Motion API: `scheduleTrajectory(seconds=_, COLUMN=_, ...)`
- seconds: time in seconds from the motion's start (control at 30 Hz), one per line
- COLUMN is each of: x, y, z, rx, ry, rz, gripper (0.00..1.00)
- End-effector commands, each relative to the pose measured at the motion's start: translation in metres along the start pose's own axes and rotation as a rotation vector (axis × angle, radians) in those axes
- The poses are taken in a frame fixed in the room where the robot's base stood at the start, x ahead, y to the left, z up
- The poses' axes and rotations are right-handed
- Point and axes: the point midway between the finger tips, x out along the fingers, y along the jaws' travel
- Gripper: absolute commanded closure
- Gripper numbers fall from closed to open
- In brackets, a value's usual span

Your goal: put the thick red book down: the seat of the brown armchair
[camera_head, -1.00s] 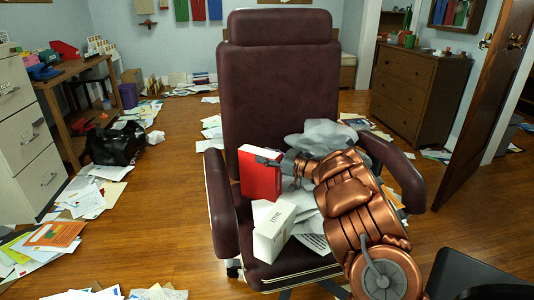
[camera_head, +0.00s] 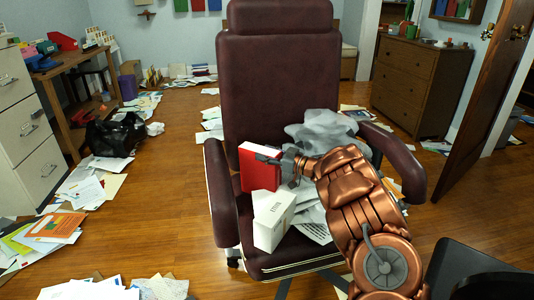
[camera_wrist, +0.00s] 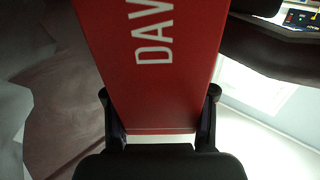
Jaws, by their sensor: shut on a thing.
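The thick red book (camera_head: 260,172) is upright over the left part of the seat of the brown armchair (camera_head: 275,90). My gripper (camera_head: 274,163) is shut on the book from its right side. In the wrist view the red cover (camera_wrist: 150,60) with white letters fills the middle, between the two fingers (camera_wrist: 160,115). The book's lower edge is near the white box on the seat (camera_head: 262,266); I cannot tell whether it touches the seat. The back of the book is hidden.
A white box (camera_head: 272,222) stands on the seat in front of the book. Crumpled grey paper (camera_head: 320,130) and loose sheets (camera_head: 315,225) cover the seat's right part. The armrests (camera_head: 221,195) and (camera_head: 398,160) flank it. Papers litter the floor.

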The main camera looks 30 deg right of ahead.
Motion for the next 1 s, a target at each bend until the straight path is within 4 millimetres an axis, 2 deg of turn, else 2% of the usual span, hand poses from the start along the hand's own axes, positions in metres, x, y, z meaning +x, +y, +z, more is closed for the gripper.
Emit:
scheduleTrajectory(seconds=0.2, x=0.0000, y=0.0001, z=0.0026, rx=0.002, ry=0.001, rz=0.000, gripper=1.00)
scheduleTrajectory(seconds=0.23, x=0.0000, y=-0.0007, z=0.0047, rx=0.003, ry=-0.003, rz=-0.001, gripper=0.43)
scheduleTrajectory(seconds=0.5, x=-0.0001, y=-0.0012, z=0.0072, rx=0.006, ry=-0.006, rz=-0.002, gripper=0.15)
scheduleTrajectory(seconds=0.83, x=-0.0001, y=-0.0019, z=0.0095, rx=0.010, ry=-0.010, rz=-0.002, gripper=0.14)
scheduleTrajectory(seconds=1.0, x=0.0000, y=-0.0020, z=0.0029, rx=0.009, ry=-0.011, rz=-0.003, gripper=0.14)
